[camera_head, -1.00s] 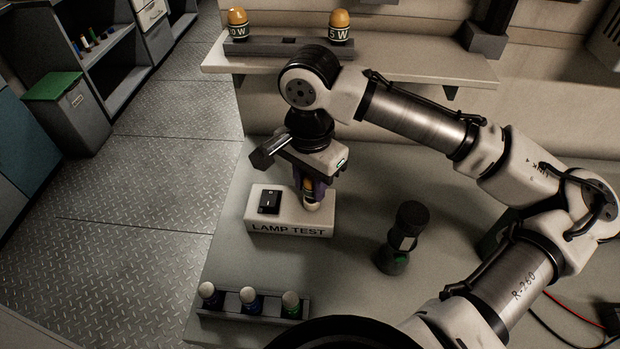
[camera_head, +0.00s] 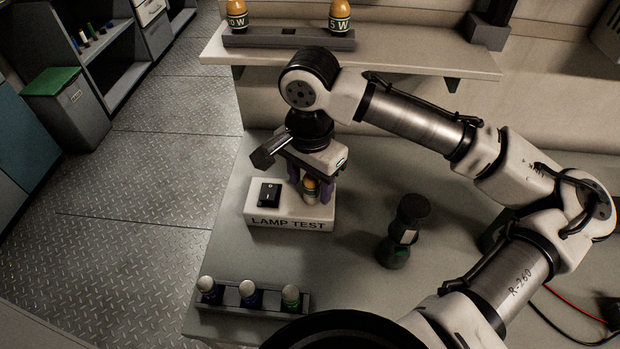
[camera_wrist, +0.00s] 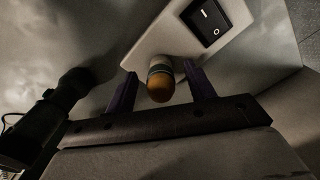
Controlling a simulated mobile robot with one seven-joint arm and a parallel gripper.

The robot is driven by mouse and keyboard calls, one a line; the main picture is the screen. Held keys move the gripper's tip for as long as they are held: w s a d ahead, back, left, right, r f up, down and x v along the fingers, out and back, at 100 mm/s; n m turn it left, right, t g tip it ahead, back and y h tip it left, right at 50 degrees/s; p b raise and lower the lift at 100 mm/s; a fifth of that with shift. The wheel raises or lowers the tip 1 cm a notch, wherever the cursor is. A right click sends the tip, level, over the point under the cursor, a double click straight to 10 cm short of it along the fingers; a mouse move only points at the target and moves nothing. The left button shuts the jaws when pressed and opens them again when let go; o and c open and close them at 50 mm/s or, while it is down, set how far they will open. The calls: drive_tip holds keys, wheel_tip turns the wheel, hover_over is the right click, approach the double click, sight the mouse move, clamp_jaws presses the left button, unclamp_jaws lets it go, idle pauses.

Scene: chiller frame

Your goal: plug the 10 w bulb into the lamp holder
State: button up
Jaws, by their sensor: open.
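An orange-topped bulb (camera_head: 310,187) stands at the right end of the white lamp test box (camera_head: 262,214), where the lamp holder is. In the wrist view the bulb (camera_wrist: 160,84) has a pale, banded lower part meeting the box. The socket is hidden beneath it, and I cannot read its wattage. My gripper (camera_head: 312,193) is open above the box, its purple fingers on either side of the bulb. In the wrist view gaps show between the bulb and both fingers.
A rack (camera_head: 262,41) on the shelf holds two orange bulbs, labels ending "0 W" and "5 W", with an empty slot between. A dark cylindrical object (camera_head: 404,232) stands right of the box. A rack (camera_head: 262,311) of several white-topped items lies in front. A rocker switch (camera_head: 270,194) is left of the bulb.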

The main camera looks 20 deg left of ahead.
sight(310, 176)
wheel_tip(310, 176, up, 14)
drive_tip(key=shift+b, duration=0.35)
drive_tip(key=shift+f, duration=0.15)
idle(0.5)
